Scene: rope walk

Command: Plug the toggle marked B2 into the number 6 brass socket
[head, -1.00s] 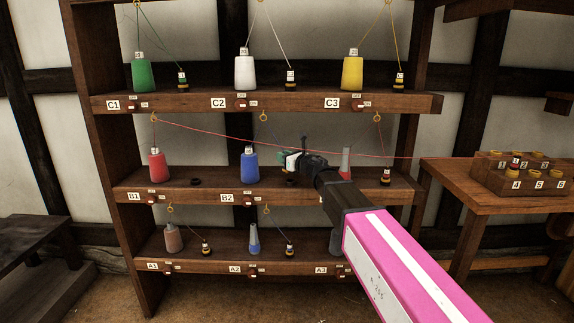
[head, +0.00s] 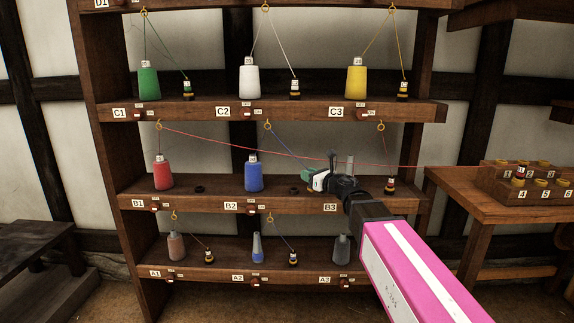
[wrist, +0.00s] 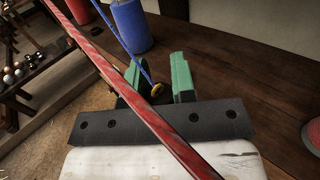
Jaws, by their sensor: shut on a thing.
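My gripper (head: 308,177) has green fingertips and is shut on a small dark toggle with a yellow end. In the wrist view the toggle (wrist: 157,91) sits between the fingers (wrist: 157,83). A blue cord runs from it up to an eyelet (head: 267,126) above the blue B2 spool (head: 253,176). The toggle's mark is not readable. The gripper is at the middle shelf, right of the blue spool. The number 6 brass socket (head: 567,183) is at the front right of the wooden socket block (head: 503,187), far to the gripper's right, and looks empty.
A red cord (head: 300,157) stretches from above the red B1 spool (head: 163,176) to a toggle (head: 518,170) in the block's back row. It crosses close before the wrist camera (wrist: 135,98). The block stands on a bench (head: 465,197).

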